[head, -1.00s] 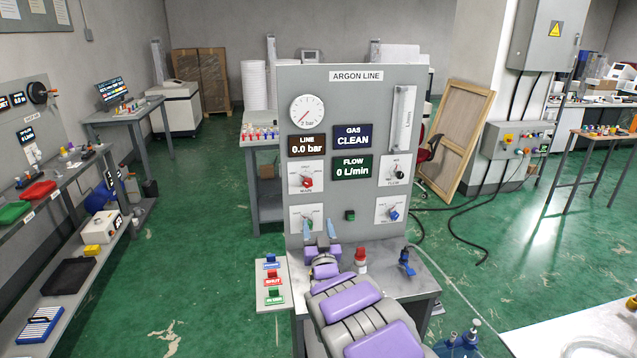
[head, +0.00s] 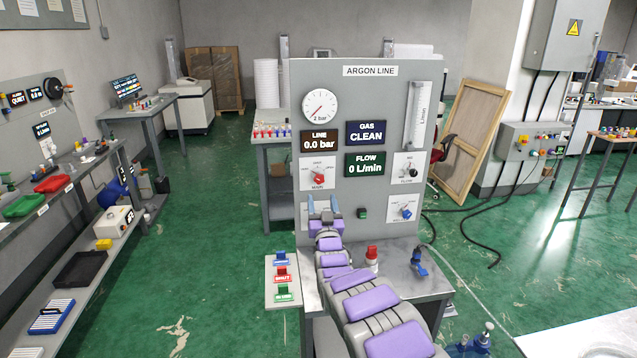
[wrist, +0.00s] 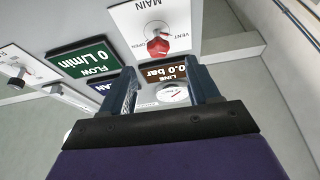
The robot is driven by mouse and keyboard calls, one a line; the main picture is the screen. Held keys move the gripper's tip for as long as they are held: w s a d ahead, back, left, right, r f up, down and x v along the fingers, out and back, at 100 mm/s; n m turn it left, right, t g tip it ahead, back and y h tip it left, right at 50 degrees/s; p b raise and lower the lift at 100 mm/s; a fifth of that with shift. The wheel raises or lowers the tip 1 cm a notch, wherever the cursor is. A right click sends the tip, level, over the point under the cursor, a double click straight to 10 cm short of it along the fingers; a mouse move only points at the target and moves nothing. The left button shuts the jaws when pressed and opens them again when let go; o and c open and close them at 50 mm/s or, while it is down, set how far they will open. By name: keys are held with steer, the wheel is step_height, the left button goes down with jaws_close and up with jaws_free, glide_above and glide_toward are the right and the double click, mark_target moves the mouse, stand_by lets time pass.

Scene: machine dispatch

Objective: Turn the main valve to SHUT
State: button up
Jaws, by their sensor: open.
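The main valve is a red knob (head: 318,178) on a white plate marked MAIN, at the left of the grey ARGON LINE panel (head: 378,100). In the wrist view the knob (wrist: 158,46) appears upside down, with VENT and OPEN readable beside it. I cannot tell for sure which mark its pointer faces. My gripper (head: 322,203) is open and empty, its blue fingers just below the knob in the head view. In the wrist view the gripper (wrist: 167,75) has the knob beyond its fingertips, apart from them. My arm partly hides the plate below MAIN.
The LINE display (head: 319,140) reads 0.0 bar, FLOW (head: 365,164) reads 0 L/min and GAS (head: 365,133) reads CLEAN. Other knobs (head: 413,172) (head: 405,213) sit on the right. A red-topped bottle (head: 371,257) and a blue fitting (head: 418,262) stand on the bench near my arm.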

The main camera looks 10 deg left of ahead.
mark_target(319, 182)
steer(key=b+x, duration=0.1)
steer(key=x, duration=0.3)
steer(key=shift+w+r, duration=0.15)
steer(key=shift+w, duration=0.15)
steer(key=shift+w+a+r, duration=0.1)
steer(key=shift+w, duration=0.5)
steer(key=shift+w+r, duration=0.25)
steer(key=shift+r, duration=0.05)
steer(key=shift+w+a+r+b, duration=0.1)
steer(key=shift+w+a+b, duration=0.25)
steer(key=shift+w, duration=0.3)
steer(key=shift+x, duration=0.75)
steer(key=shift+r, duration=0.2)
steer(key=shift+c, duration=0.4)
steer(key=c, duration=0.9)
